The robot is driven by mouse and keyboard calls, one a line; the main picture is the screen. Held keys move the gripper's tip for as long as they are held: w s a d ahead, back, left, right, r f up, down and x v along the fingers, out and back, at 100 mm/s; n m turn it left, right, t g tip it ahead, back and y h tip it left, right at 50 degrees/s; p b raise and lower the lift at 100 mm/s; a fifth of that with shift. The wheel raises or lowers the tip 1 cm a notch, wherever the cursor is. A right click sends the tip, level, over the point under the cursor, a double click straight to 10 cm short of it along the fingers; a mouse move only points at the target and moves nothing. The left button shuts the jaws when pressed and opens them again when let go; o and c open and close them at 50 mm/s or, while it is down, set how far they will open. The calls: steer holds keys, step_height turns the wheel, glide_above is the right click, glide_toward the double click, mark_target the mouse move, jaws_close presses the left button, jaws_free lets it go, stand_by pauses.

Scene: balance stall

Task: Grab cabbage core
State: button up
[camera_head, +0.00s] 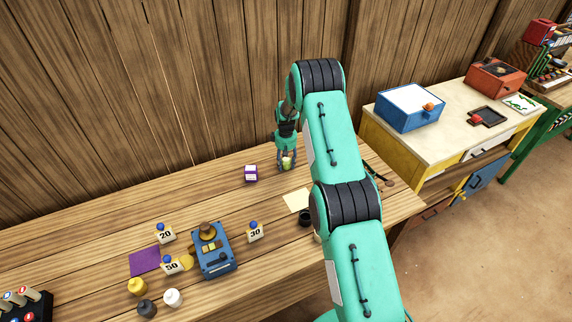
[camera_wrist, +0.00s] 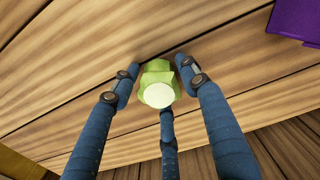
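The cabbage core (camera_wrist: 158,83), a small light green faceted piece with a round pale end, sits between the fingers of my gripper (camera_wrist: 157,72) in the wrist view. The side fingers stand left and right of it with narrow gaps, and a third finger reaches up behind its lower edge. The fingers look open around it; contact at the third finger cannot be told. In the head view the core (camera_head: 288,163) shows as a small pale green spot between the fingertips of my gripper (camera_head: 287,165), low over the wooden table. Its underside is hidden.
A yellow sheet (camera_head: 297,200) lies nearer. A blue scale (camera_head: 213,251), numbered blocks and several small bottles stand at the front left. A wooden wall rises behind; the table between box and wall is clear.

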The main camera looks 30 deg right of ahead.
mark_target(286, 159)
steer(key=c, duration=0.7)
steer(key=shift+r, duration=0.15)
steer(key=shift+r, duration=0.8)
step_height(286, 159, up, 2)
steer(key=s+a, duration=0.1)
steer(key=s, duration=0.4)
steer(key=s+a, duration=0.1)
steer(key=s, duration=0.4)
steer(key=s+a+r, duration=0.1)
steer(key=s+a, duration=0.1)
steer(key=s, duration=0.3)
steer(key=shift+s, duration=0.25)
